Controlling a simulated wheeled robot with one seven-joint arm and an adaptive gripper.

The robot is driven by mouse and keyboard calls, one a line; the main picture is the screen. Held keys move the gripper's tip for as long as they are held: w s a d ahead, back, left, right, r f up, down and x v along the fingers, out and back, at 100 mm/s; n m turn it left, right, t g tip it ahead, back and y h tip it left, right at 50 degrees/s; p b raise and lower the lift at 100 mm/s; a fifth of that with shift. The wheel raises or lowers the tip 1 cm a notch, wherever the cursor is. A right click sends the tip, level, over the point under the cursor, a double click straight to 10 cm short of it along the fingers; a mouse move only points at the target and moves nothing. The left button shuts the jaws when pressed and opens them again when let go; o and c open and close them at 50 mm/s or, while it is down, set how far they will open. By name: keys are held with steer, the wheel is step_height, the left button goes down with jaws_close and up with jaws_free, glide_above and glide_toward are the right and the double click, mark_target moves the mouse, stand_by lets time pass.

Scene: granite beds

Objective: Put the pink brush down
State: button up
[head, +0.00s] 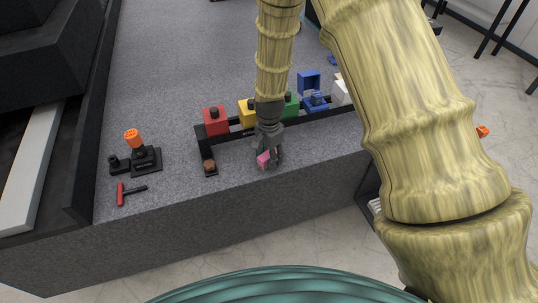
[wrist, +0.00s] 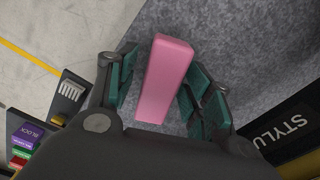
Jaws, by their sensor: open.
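The pink brush (head: 263,159) is low at the granite bed's surface, near its front edge, at my gripper (head: 269,155). In the wrist view the pink brush (wrist: 165,75) shows as a plain pink block between the two teal-padded fingers of my gripper (wrist: 162,85). The fingers are open, with a gap visible on each side of the brush.
A black rack (head: 243,134) with red (head: 214,122), yellow and green blocks stands just behind my gripper. A small black holder (head: 210,169), a red-handled tool (head: 121,194) and an orange-topped device (head: 133,139) are to the left. The granite bed (head: 180,75) is clear behind.

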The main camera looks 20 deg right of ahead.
step_height(320, 180, up, 12)
steer(key=b, duration=0.1)
steer(key=shift+r, duration=0.15)
stand_by(0.6)
stand_by(0.4)
